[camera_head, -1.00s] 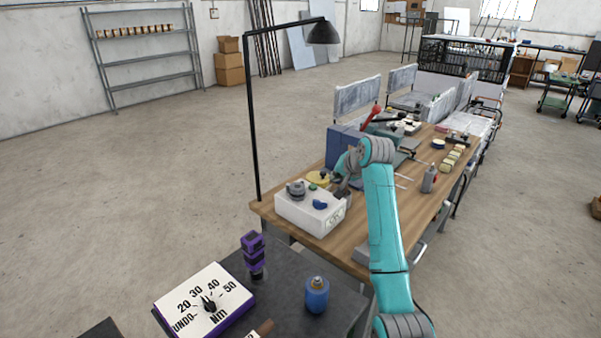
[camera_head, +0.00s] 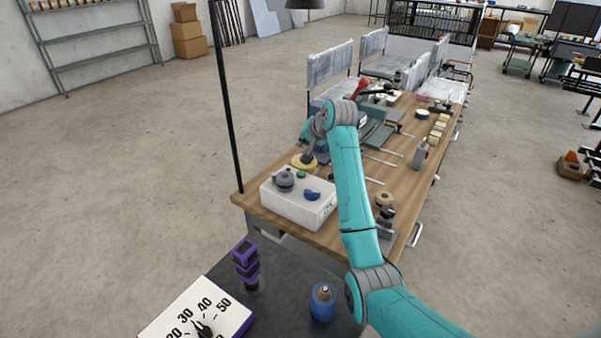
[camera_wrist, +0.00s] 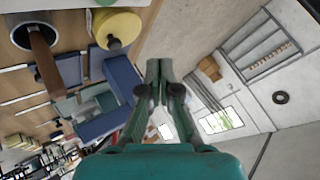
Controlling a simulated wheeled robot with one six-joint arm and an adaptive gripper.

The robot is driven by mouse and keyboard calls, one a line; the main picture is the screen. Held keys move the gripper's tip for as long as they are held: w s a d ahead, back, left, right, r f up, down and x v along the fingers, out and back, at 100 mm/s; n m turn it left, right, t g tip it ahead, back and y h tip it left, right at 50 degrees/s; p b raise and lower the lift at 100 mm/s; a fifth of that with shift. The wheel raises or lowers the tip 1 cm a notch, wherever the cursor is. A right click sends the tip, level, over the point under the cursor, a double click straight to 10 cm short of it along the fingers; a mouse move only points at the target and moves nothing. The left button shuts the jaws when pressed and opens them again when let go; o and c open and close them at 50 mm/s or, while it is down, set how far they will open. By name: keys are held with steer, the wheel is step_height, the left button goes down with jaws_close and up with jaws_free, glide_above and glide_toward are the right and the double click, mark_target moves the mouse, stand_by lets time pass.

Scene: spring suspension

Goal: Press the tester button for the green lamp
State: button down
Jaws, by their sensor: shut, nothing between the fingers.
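The tester is a white box (camera_head: 298,205) on the near left corner of the wooden bench in the head view. Its top carries a grey round fixture (camera_head: 285,178), a small green button or lamp (camera_head: 301,174) and a blue curved part (camera_head: 312,195); I cannot tell button from lamp at this size. My gripper (camera_head: 304,135) is above and behind the box, apart from it. In the wrist view my gripper (camera_wrist: 160,66) is shut and empty, its fingers pointing out over the floor. A green piece (camera_wrist: 105,2) shows at that view's top edge.
A yellow round object (camera_head: 302,162) stands just behind the box; it also shows in the wrist view (camera_wrist: 118,28). A black lamp post (camera_head: 228,110) rises at the bench's left corner. A dark near table holds a blue bottle (camera_head: 323,302) and a purple tool (camera_head: 246,262).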

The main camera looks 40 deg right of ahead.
mark_target(303, 173)
steer(key=shift+f, duration=4.25)
steer(key=shift+f, duration=0.15)
steer(key=shift+f, duration=0.25)
steer(key=shift+f, duration=0.55)
steer(key=shift+r, duration=1)
steer(key=shift+r, duration=2.5)
